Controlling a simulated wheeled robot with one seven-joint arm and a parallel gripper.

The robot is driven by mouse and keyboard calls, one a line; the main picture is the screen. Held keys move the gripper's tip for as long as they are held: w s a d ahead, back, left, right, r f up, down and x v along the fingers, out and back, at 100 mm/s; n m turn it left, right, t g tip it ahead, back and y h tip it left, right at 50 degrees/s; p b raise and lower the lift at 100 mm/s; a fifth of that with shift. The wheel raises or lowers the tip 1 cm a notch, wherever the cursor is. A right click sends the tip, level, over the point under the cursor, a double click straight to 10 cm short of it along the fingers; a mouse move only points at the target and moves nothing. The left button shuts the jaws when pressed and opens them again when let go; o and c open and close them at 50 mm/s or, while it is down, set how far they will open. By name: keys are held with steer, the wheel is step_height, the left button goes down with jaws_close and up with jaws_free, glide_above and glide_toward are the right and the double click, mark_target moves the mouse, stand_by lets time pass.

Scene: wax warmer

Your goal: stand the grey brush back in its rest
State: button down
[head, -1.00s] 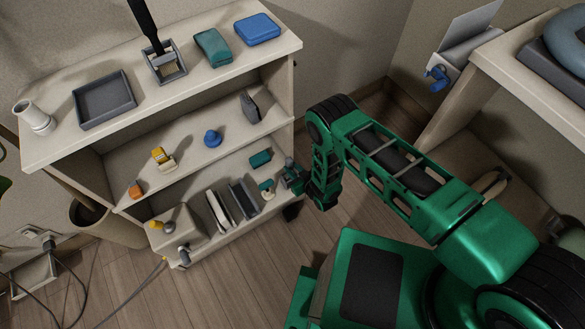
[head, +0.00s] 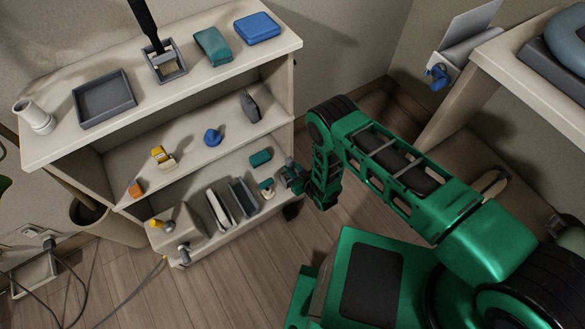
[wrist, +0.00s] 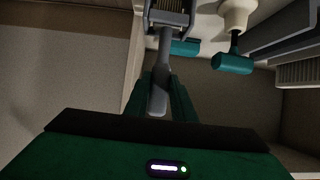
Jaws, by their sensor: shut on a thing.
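My gripper (wrist: 160,100) is shut on the grey handle of the grey brush (wrist: 160,72) in the wrist view. The handle runs away from me between the fingers. A grey, ridged part with pale strips (wrist: 170,12) shows at its far end, cut by the frame's top edge. I cannot tell whether this is the brush's head alone or also its rest. In the head view my gripper (head: 289,177) is at the right end of the low shelf, and the brush is too small there to make out. I cannot identify the brush's rest for certain.
A teal block (wrist: 185,47) and a white-handled teal tool (wrist: 232,63) are close to my gripper. Grey upright holders (head: 243,197) stand left of it on the low shelf. The shelf unit's right side panel (head: 280,90) rises above. Floor (head: 250,270) in front is clear.

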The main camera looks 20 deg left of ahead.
steer(key=shift+f, duration=0.6)
steer(key=c, duration=1.4)
jaws_free()
steer(key=v, duration=0.8)
stand_by(0.7)
steer(key=shift+r, duration=0.1)
stand_by(0.3)
steer(key=v, duration=1)
steer(key=shift+d+r, duration=0.2)
steer(key=shift+d, duration=0.05)
steer(key=shift+s, duration=0.1)
